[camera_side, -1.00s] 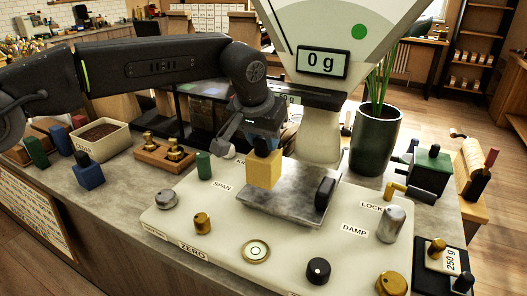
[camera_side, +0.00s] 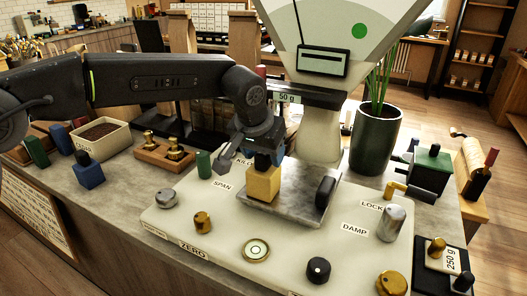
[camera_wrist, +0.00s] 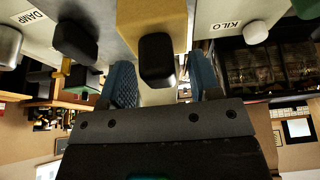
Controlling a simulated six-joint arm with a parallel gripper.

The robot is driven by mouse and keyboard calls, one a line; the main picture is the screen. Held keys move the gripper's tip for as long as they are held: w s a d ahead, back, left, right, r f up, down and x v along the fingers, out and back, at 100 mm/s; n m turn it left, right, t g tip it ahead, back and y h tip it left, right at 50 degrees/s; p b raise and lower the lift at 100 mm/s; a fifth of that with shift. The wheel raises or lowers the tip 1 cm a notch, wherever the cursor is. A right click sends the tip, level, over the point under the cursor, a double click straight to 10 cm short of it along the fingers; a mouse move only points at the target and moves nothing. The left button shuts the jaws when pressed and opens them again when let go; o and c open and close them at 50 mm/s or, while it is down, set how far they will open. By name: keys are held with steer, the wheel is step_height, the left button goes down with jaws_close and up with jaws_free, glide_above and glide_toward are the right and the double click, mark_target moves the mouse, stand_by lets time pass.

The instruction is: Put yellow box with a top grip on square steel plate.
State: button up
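The yellow box (camera_side: 263,183) with a dark top grip sits on the square steel plate (camera_side: 290,205), at its left part. The wrist view shows the yellow box (camera_wrist: 152,22) and its black grip (camera_wrist: 157,60) close up. My gripper (camera_side: 262,155) is right above the box, pointing down, with its fingers around the grip. In the wrist view, the blue pads of my gripper (camera_wrist: 163,82) stand on either side of the grip, with a gap on each side, so it looks open. The fingers partly hide the grip in the side view.
A black block (camera_side: 325,192) stands at the plate's right side. The scale's dial head (camera_side: 335,40) and pale column rise behind the plate. Knobs, including a black one (camera_side: 318,270), stand on the panel in front. A potted plant (camera_side: 375,138) stands at the back right.

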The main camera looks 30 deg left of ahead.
steer(key=v, duration=1.2)
steer(key=shift+r, duration=0.2)
steer(key=s+a, duration=1.2)
steer(key=a, duration=0.2)
steer(key=s+a+f, duration=0.3)
steer(key=s+f, duration=0.2)
steer(key=s, duration=0.2)
steer(key=s+a+f+t, duration=0.1)
steer(key=s+a+f, duration=0.2)
steer(key=s, duration=0.5)
steer(key=shift+a+f, duration=0.2)
steer(key=shift+f, duration=0.65)
